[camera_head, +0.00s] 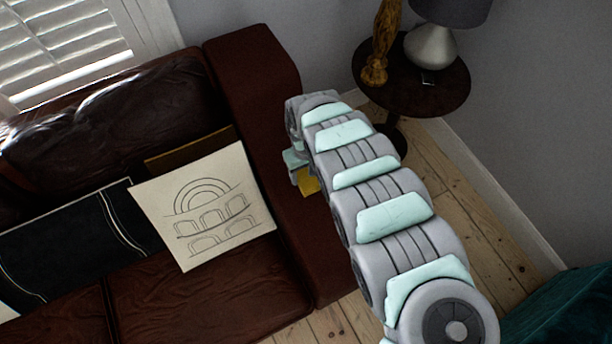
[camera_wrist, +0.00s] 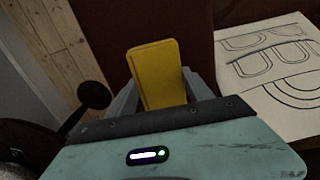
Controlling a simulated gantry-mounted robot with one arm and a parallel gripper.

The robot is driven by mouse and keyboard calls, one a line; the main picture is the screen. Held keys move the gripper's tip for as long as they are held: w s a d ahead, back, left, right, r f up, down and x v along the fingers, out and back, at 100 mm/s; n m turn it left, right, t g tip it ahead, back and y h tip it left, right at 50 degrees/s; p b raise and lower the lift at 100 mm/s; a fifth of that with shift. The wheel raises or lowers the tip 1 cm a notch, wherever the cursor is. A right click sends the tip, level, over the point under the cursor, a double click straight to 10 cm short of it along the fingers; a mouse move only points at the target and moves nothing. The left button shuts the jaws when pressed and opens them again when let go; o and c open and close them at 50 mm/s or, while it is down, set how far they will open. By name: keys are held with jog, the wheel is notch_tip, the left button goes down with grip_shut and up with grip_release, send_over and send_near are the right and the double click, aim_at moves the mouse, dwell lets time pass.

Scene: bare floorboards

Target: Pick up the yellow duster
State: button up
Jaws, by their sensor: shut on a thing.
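The yellow duster (camera_wrist: 156,75) is a flat yellow block. It stands up between the two fingers of my gripper (camera_wrist: 160,90) in the wrist view, and the gripper is shut on it. In the head view a small part of the duster (camera_head: 308,184) shows below my gripper (camera_head: 300,180), close to the sofa's arm. My arm hides much of the gripper and duster there.
A dark red leather sofa (camera_head: 200,305) with a line-drawn cream cushion (camera_head: 204,207) and a black cushion (camera_head: 80,240) is at left. A round side table (camera_head: 440,95) bears a lamp (camera_head: 432,47) and a golden figurine (camera_head: 380,50).

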aim_at(306, 174)
notch_tip(306, 174, up, 15)
jog(key=p, duration=0.8)
jog(key=shift+r, duration=0.15)
